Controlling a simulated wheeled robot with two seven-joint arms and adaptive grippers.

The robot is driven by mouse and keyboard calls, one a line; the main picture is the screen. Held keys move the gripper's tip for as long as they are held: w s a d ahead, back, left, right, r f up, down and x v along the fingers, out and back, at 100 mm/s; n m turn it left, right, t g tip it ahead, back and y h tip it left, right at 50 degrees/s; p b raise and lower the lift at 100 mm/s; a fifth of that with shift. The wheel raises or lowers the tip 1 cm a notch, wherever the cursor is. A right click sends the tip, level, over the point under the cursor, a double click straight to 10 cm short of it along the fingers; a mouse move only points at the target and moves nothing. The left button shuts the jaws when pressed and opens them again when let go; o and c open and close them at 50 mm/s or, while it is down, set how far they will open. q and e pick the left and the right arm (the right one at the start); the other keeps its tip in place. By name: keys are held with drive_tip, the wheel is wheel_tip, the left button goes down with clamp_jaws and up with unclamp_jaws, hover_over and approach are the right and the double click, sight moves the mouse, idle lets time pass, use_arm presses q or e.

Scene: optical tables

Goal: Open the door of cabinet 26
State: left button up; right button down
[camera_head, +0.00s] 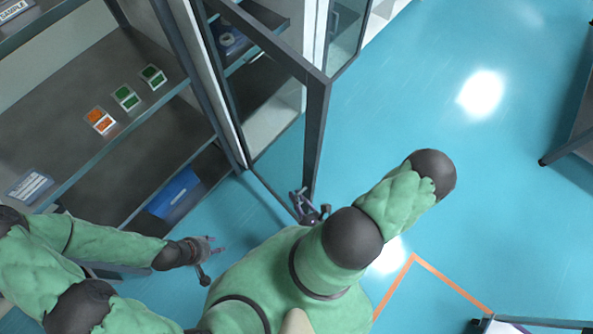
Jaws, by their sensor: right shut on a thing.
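The cabinet (215,95) stands at the left with its glass door (316,130) swung outward. The door has a dark frame, and its free edge points toward me; no cabinet number is readable. My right gripper (306,203) is at the low end of the door's frame, shut on the door; its own arm partly hides the grip, and the handle is not clearly seen. My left gripper (219,245) hangs free over the floor below the shelves, its small fingers apart and empty.
An open shelf unit (95,95) at the left holds green and orange boxes (125,97), a white labelled box (29,186) and a blue box (174,192). Another dark-framed glass panel (345,35) is beyond.

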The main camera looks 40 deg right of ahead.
idle(0.3)
drive_tip(key=c, duration=1.4)
unclamp_jaws()
drive_tip(key=shift+c, duration=0.2)
drive_tip(key=shift+w, duration=0.15)
drive_tip(key=s, duration=0.7)
drive_tip(key=shift+s+a, duration=0.25)
drive_tip(key=shift+a, duration=0.2)
